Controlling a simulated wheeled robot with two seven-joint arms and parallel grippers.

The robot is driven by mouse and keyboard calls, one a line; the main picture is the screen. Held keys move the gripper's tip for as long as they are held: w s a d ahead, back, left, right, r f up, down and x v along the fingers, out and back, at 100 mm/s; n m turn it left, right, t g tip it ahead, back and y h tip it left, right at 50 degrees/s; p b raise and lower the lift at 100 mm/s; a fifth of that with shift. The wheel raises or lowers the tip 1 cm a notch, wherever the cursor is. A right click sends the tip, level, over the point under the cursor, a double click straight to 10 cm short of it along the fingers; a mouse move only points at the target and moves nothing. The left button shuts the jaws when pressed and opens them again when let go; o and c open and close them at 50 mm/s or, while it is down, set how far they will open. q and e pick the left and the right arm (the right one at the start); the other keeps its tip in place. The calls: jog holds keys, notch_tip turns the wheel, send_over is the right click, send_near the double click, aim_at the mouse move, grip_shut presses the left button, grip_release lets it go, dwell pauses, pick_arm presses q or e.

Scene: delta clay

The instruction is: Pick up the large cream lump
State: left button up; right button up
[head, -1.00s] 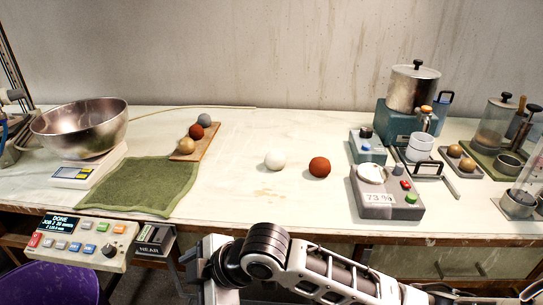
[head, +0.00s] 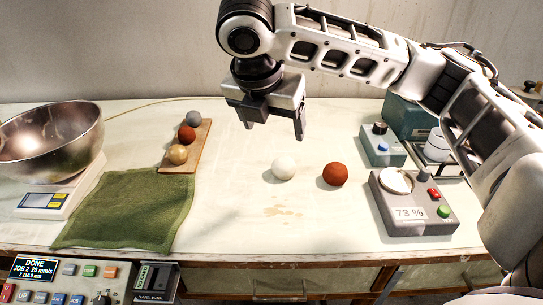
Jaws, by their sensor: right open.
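The large cream lump (head: 283,168) is a smooth, pale ball on the worktop, right of the green cloth. A red-brown lump (head: 335,174) sits just to its right, apart from it. My right gripper (head: 274,128) hangs above the worktop with its fingers pointing down, open and empty. In the picture it is just above the cream lump and does not touch it. Its exact height and depth over the lump are hard to tell. My left gripper is not in view.
A wooden board (head: 203,146) with several small balls lies left of the lump. A green cloth (head: 128,208), a scale with a metal bowl (head: 52,141), and a grey device reading 73 % (head: 414,219) stand around. The worktop (head: 285,220) before the lump is clear.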

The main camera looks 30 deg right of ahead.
jog(key=b, duration=0.2)
send_near(282, 163)
notch_tip(282, 163, down, 2)
jog(key=d+f, duration=0.1)
jog(key=w+d+f, duration=0.1)
jog(key=f, duration=0.1)
jog(key=shift+b, duration=0.35)
jog(key=x, duration=0.5)
jog(key=shift+w+f, duration=0.2)
jog(key=shift+f, duration=0.1)
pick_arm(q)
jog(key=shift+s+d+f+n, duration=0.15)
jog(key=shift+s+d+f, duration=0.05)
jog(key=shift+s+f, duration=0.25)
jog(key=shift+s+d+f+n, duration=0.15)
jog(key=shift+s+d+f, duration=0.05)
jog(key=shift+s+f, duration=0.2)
pick_arm(e)
jog(key=c, duration=1.1)
